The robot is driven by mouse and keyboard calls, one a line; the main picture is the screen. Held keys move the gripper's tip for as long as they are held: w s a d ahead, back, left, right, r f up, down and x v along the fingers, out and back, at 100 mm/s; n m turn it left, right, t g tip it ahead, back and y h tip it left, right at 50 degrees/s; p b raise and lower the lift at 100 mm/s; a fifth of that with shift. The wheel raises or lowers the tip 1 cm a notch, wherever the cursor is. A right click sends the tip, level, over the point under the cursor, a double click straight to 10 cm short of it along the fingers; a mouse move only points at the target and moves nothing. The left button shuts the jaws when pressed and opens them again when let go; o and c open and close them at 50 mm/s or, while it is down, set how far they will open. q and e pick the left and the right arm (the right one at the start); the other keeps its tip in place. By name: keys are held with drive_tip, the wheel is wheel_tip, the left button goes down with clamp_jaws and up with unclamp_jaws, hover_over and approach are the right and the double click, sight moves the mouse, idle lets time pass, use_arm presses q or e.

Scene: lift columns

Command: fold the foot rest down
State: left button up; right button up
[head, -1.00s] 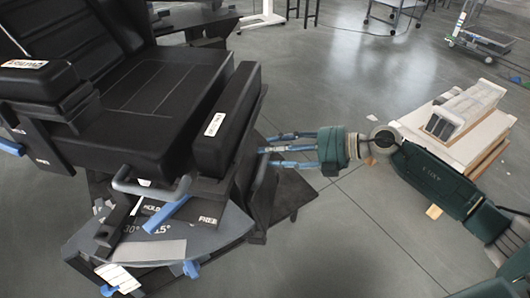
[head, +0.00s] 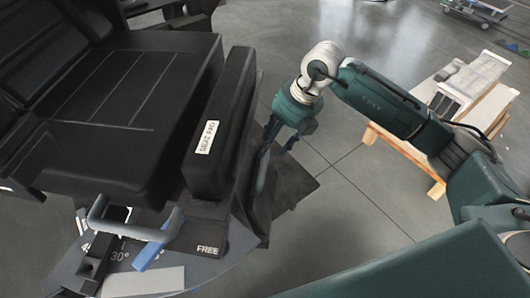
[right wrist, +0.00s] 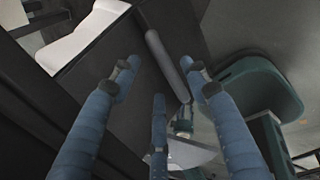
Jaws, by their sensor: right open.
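A black chair (head: 120,105) fills the left of the head view. A long black padded block with a white label, which I take for the foot rest (head: 220,125), stands upright along the right edge of its seat. In the right wrist view the blue fingers (right wrist: 162,88) are spread with nothing held, over a dark panel with a grey bar (right wrist: 165,62). Contact cannot be told. My left gripper is not in view.
Below the seat are a grey bent handle (head: 130,228), a blue lever (head: 150,255) and a dark plate (head: 200,235) marked "FREE". A wooden-framed stand (head: 430,165) with white items is at the right, behind my right arm. Grey floor lies open between.

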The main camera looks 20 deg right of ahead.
sight(266, 157)
drive_tip(key=x, duration=0.5)
drive_tip(key=shift+a+f, duration=0.15)
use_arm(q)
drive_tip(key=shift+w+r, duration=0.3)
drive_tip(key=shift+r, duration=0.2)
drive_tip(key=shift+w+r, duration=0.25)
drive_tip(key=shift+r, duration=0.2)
use_arm(e)
clamp_jaws()
